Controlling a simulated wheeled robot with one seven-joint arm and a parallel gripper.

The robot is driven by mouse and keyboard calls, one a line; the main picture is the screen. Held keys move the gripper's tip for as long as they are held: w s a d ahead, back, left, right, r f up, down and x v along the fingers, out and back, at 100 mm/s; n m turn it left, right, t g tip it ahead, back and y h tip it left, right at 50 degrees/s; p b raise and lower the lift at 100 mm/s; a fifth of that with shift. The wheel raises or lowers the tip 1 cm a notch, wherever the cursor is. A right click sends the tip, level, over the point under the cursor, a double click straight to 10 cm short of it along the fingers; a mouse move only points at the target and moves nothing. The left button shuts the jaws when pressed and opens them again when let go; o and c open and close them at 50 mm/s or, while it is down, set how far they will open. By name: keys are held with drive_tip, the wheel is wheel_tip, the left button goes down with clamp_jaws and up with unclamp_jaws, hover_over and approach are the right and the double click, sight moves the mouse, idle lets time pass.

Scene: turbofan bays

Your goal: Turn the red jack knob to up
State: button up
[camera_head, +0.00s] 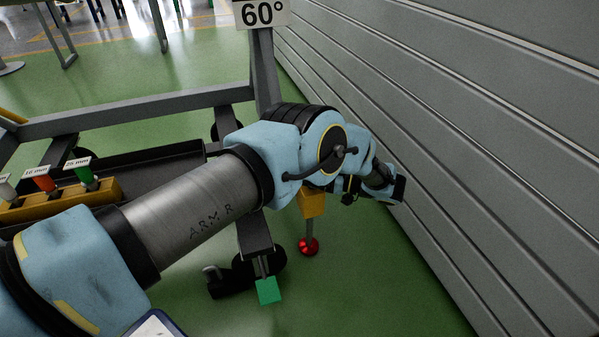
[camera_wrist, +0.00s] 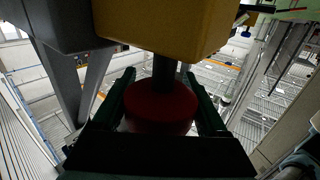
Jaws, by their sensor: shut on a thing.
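In the wrist view a dark red round knob (camera_wrist: 161,106) sits on a black stem under a yellow block (camera_wrist: 165,25). My gripper (camera_wrist: 162,103) is shut on the knob, with one finger on each side of it. In the head view my arm covers much of the cart's near end, and I cannot make out my fingertips there. A shiny red ball (camera_head: 308,246) hangs on a grey rod below a yellow block (camera_head: 312,203); no fingers show around it. I cannot tell whether it is the knob in my grip.
A grey cart frame (camera_head: 130,107) with a 60° sign (camera_head: 261,13) stands beside my arm. A ribbed grey wall (camera_head: 480,130) is close on the right. A yellow rack (camera_head: 60,204) holds coloured labelled pieces at left. A green pad (camera_head: 268,290) sticks out low in front.

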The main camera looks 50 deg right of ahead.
drive_tip(key=n+g+y+b, duration=0.1)
drive_tip(key=y+b, duration=0.1)
drive_tip(key=b, duration=0.1)
drive_tip(key=n+g+y+b, duration=0.1)
drive_tip(key=n+y+b, duration=0.1)
drive_tip(key=b, duration=0.2)
drive_tip(key=shift+s+a+f, duration=0.15)
drive_tip(key=shift+a+f, duration=0.05)
drive_tip(key=shift+a, duration=0.2)
drive_tip(key=shift+a+r+g+y+b, duration=0.2)
drive_tip(key=shift+g+y+b, duration=0.1)
drive_tip(key=shift+y+b, duration=0.25)
drive_tip(key=o, duration=1.3)
drive_tip(key=shift+s+d, duration=0.1)
drive_tip(key=shift+d, duration=0.05)
